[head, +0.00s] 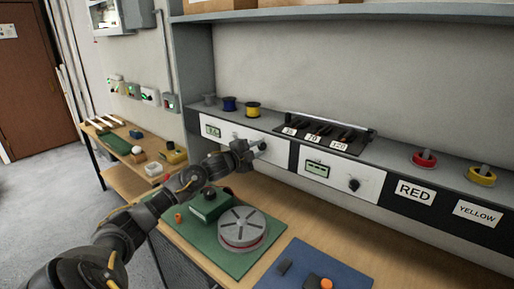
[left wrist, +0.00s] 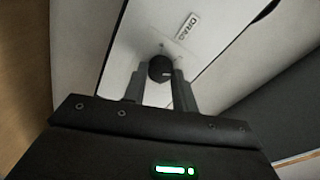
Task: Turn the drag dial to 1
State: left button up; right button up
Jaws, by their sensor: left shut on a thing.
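The drag dial (left wrist: 160,68) is a round black knob on a white panel, under a label reading DRAG. My left gripper (left wrist: 157,82) has one finger on each side of the dial and is shut on it. In the head view my left gripper (head: 256,148) reaches the front of the left white panel (head: 222,131), which has a small green display (head: 213,131). The dial is mostly hidden there by the gripper. The numbers around the dial are too small to read. My right gripper is not in view.
A second white panel with a display (head: 317,169) and black knob (head: 353,185) is to the right. Below my left arm, a green mat (head: 213,262) holds a round grey device (head: 242,229). Spools line the shelf; a blue mat (head: 300,257) lies in front.

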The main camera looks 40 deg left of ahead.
pick_arm(q)
jog(key=n+p, duration=0.2)
jog(key=n, duration=0.3)
jog(key=shift+a+n, duration=0.1)
jog(key=shift+n, duration=0.2)
dwell(0.5)
jog(key=o, duration=1)
jog(key=shift+f, duration=0.1)
jog(key=shift+c, duration=0.2)
jog(key=shift+s, duration=0.1)
jog(key=shift+s+f, duration=0.15)
jog(key=shift+s, duration=0.15)
jog(key=s+b, duration=0.3)
jog(key=s, duration=0.7)
jog(key=shift+a, duration=0.3)
jog(key=shift+r, duration=0.2)
